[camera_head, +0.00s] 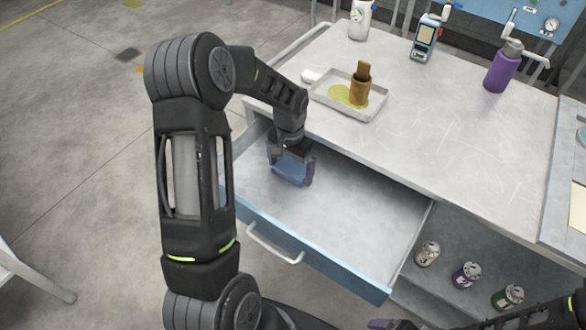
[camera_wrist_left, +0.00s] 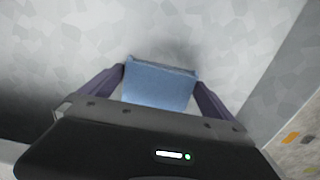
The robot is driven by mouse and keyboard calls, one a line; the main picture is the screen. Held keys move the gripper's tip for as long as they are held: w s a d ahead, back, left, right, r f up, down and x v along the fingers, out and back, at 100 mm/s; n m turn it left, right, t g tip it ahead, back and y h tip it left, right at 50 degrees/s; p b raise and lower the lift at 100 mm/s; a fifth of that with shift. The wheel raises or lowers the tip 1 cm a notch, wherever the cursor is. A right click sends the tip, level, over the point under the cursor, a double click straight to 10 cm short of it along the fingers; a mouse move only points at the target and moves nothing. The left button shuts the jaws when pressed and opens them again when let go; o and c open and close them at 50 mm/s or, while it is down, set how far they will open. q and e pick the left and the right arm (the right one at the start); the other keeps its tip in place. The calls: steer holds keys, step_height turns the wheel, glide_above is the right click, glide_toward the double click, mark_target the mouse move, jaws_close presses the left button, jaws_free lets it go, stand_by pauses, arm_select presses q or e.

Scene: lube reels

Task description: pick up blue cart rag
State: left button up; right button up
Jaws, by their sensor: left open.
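The blue rag (camera_head: 291,172) lies in the open drawer (camera_head: 345,205) near its back left part. It is a folded blue block in the left wrist view (camera_wrist_left: 160,84). My left gripper (camera_head: 291,178) is down inside the drawer at the rag. In the left wrist view its dark fingers (camera_wrist_left: 160,88) are spread on either side of the rag, which sits between them. Whether the fingers touch the rag cannot be told. Part of the rag is hidden by the gripper body. Part of my right arm shows at the lower right, but its fingertips are not clearly seen.
Several small cans (camera_head: 467,275) stand on the lower shelf. The drawer's front and right part is empty.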

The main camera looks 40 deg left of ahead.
mark_target(291, 169)
arm_select(q)
steer(key=shift+c, duration=0.6)
steer(key=c, duration=1)
steer(key=shift+r, duration=0.15)
step_height(291, 169, up, 10)
steer(key=shift+f+b, duration=0.1)
steer(key=shift+b, duration=0.5)
